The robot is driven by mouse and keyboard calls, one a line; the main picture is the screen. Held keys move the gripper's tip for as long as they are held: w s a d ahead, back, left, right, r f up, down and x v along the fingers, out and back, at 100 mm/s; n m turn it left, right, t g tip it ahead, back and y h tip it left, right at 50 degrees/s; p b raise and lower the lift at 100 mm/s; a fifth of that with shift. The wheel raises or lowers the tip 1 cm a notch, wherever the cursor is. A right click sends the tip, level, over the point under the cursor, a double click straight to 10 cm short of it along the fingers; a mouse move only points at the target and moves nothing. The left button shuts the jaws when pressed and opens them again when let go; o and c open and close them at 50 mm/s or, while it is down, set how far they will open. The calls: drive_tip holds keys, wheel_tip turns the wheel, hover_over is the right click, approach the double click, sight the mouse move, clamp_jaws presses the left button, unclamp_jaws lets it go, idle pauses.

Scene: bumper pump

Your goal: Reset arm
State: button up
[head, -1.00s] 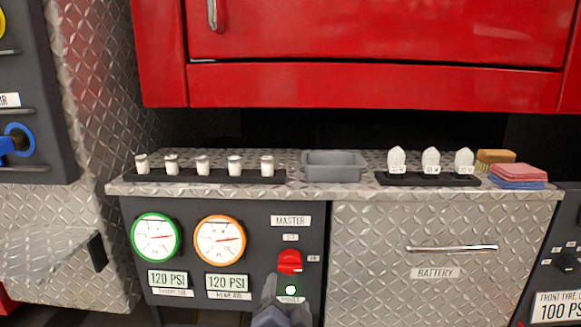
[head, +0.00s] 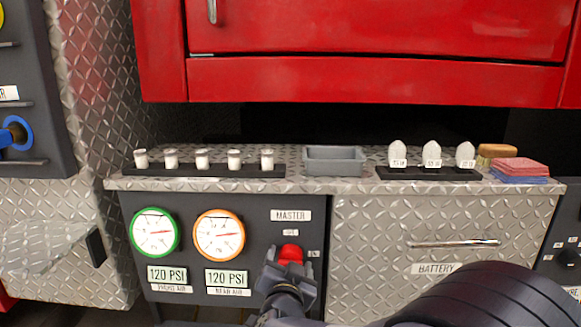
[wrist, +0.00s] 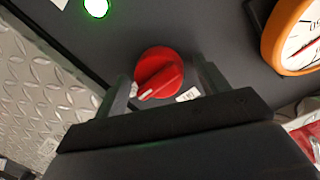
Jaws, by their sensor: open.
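My gripper (head: 289,266) is open in front of the black gauge panel, just below and around the red master knob in the head view. The red master knob (head: 291,253) sits under the MASTER label (head: 291,215). In the wrist view the red knob (wrist: 159,73) shows between the two open fingers of my gripper (wrist: 165,85), and I cannot tell whether they touch it. A lit green lamp (wrist: 97,5) shows in the wrist view; my gripper hides it in the head view.
A green-rimmed gauge (head: 155,233) and an orange-rimmed gauge (head: 219,235) are left of the knob. The BATTERY drawer (head: 380,230) is to the right. Above, the ledge holds a grey tray (head: 335,161), several small white-topped pieces (head: 202,159), a brush (head: 497,152) and folded cloths (head: 519,168).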

drive_tip(key=n+p, duration=0.1)
drive_tip(key=n, duration=0.2)
drive_tip(key=shift+h, duration=0.3)
drive_tip(key=n+p, duration=0.1)
drive_tip(key=n, duration=0.2)
drive_tip(key=shift+a+n, duration=0.1)
drive_tip(key=shift+n, duration=0.3)
drive_tip(key=n, duration=0.3)
drive_tip(key=shift+f+t+h, duration=0.15)
drive_tip(key=shift+t+h, duration=0.15)
drive_tip(key=n, duration=0.3)
drive_tip(key=shift+n, duration=0.3)
drive_tip(key=shift+s+a+p, duration=0.1)
drive_tip(key=shift+s+p, duration=0.25)
drive_tip(key=shift+s, duration=0.3)
